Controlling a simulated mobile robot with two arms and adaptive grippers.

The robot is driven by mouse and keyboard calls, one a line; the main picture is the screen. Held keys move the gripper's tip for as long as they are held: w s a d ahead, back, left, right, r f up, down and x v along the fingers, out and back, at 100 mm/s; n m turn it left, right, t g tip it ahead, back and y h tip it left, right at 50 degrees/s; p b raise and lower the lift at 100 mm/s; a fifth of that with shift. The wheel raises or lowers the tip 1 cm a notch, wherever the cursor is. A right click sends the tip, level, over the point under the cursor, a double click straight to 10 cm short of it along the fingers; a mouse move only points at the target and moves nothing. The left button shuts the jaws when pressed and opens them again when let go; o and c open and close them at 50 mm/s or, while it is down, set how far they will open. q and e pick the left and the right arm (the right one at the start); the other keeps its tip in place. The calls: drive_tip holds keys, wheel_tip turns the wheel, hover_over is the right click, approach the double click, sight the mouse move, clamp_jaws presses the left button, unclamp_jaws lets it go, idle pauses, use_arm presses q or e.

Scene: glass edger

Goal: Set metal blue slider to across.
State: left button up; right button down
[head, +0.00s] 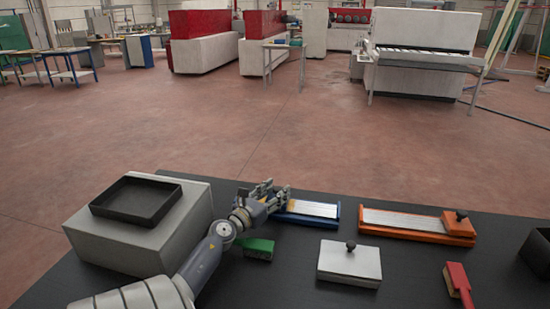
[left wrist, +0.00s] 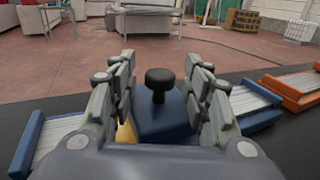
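The metal blue slider (head: 312,209) lies near the far edge of the black table, a pale metal track in a blue frame. Its blue block (left wrist: 160,120) with a black knob (left wrist: 160,78) shows in the left wrist view, with track visible on both sides. In the head view my left gripper hides the block. My left gripper (head: 277,190) is over the left part of the slider. In the left wrist view its fingers (left wrist: 160,90) are open on either side of the knob, with gaps visible. My right gripper is not in view.
An orange slider (head: 400,219) lies to the right. A white block with a knob (head: 349,262), a red-handled brush (head: 458,282) and a green brush (head: 258,248) are nearer. A black tray (head: 135,218) sits on a grey box (head: 120,245) at the left.

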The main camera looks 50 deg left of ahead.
use_arm(q)
drive_tip(key=shift+r, duration=0.7)
wheel_tip(320, 180, up, 2)
drive_tip(key=shift+d+r, duration=0.1)
wheel_tip(320, 180, up, 6)
drive_tip(key=shift+r, duration=0.2)
